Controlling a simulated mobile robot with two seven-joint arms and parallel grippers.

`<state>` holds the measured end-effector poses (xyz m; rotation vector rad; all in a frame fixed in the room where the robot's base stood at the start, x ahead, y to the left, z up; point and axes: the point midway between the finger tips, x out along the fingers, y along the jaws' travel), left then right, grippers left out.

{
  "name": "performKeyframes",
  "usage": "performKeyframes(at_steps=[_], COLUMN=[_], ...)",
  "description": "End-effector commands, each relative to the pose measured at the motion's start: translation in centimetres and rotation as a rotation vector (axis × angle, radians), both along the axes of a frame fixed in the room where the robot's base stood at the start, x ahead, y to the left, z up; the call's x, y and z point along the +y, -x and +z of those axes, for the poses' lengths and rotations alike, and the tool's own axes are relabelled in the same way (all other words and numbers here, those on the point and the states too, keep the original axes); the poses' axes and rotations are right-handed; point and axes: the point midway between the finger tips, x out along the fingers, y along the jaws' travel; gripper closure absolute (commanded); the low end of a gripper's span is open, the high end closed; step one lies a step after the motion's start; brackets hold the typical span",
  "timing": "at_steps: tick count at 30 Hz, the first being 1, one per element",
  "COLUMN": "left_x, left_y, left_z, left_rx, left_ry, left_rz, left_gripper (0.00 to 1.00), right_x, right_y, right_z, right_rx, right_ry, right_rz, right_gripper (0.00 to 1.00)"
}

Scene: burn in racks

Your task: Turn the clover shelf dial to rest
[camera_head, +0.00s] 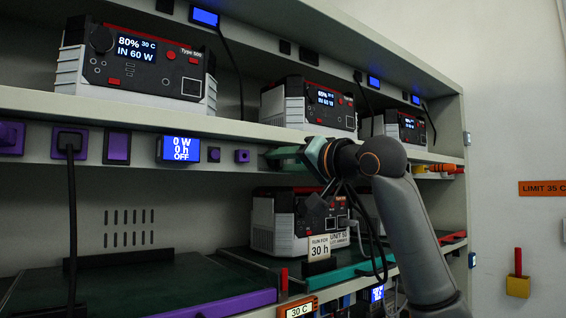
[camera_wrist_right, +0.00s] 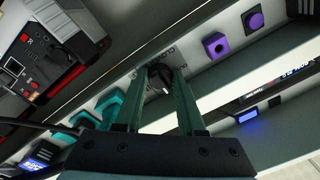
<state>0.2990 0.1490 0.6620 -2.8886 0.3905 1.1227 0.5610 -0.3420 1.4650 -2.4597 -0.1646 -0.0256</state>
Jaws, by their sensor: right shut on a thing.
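A black dial (camera_wrist_right: 160,81) with a white mark sits on the shelf's front rail in the right wrist view, with a partly hidden label (camera_wrist_right: 178,66) beside it. I cannot make out which setting the mark is at. My right gripper (camera_wrist_right: 157,74) has its two green fingers on either side of the dial and is shut on it. In the head view my right gripper (camera_head: 284,154) reaches the rail below the upper shelf, and the dial is hidden there. My left gripper is not in view.
A purple socket (camera_head: 214,154) and purple button (camera_head: 242,156) are left of my gripper, beside a lit display (camera_head: 181,149) reading 0 W, 0 h, OFF. Power units (camera_head: 137,62) stand above.

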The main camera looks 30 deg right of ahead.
Motion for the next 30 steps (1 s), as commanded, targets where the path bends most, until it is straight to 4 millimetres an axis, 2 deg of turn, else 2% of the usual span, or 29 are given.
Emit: performKeyframes(at_steps=[1, 2, 5, 13, 17, 22, 30], left_x=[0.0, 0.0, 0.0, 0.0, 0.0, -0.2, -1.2], left_y=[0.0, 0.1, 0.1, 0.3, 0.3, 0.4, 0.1], left_z=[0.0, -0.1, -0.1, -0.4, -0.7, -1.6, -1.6], left_rx=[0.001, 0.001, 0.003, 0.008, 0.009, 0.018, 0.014], left_ry=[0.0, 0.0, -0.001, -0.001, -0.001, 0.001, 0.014], left_rz=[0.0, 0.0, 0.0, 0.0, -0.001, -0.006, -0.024], left_gripper=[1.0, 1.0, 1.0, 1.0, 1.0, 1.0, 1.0], right_x=[0.0, 0.0, 0.0, 0.0, -0.1, -0.5, -1.2], right_y=[0.0, 0.0, 0.0, 0.1, 1.2, 4.4, 10.0], right_z=[-0.1, -0.1, -0.1, -0.1, -0.1, -0.5, -0.8], right_rx=[0.004, 0.004, 0.003, 0.001, -0.002, -0.003, -0.001], right_ry=[0.001, 0.002, 0.001, 0.001, 0.001, 0.003, 0.003], right_rz=[0.001, 0.001, 0.0, 0.001, 0.001, 0.0, -0.001], right_gripper=[1.0, 0.6, 0.49, 0.49, 0.49, 0.49, 0.49])
